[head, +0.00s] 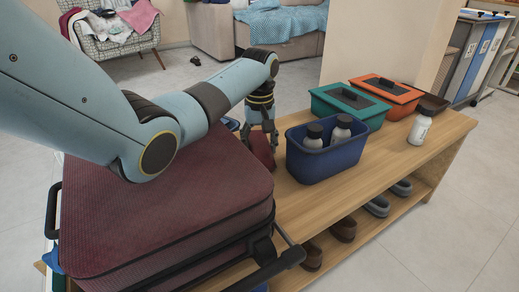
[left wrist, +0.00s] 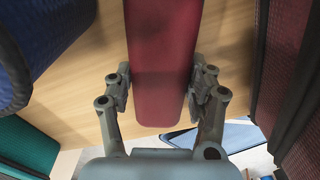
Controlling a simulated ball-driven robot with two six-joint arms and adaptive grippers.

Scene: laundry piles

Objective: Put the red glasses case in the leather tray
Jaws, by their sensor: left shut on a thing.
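The red glasses case (head: 261,152) is at the bench top between the maroon suitcase and the blue bin, partly hidden by my gripper. In the left wrist view the case (left wrist: 162,45) is a long dark red block between the two fingers. My left gripper (head: 262,137) points down and is shut on the case; in the left wrist view its fingers (left wrist: 162,90) press both sides. I cannot tell whether the case touches the bench. A dark brown tray, likely the leather tray (head: 434,101), shows at the far end, mostly hidden behind the orange box and white bottle. My right gripper is out of view.
A green lidded box (head: 325,108), an orange lidded box (head: 407,97) and a white bottle (head: 420,127) stand farther along the wooden bench (head: 385,160). The maroon suitcase (head: 170,215) fills the near end. Shoes lie on the lower shelf.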

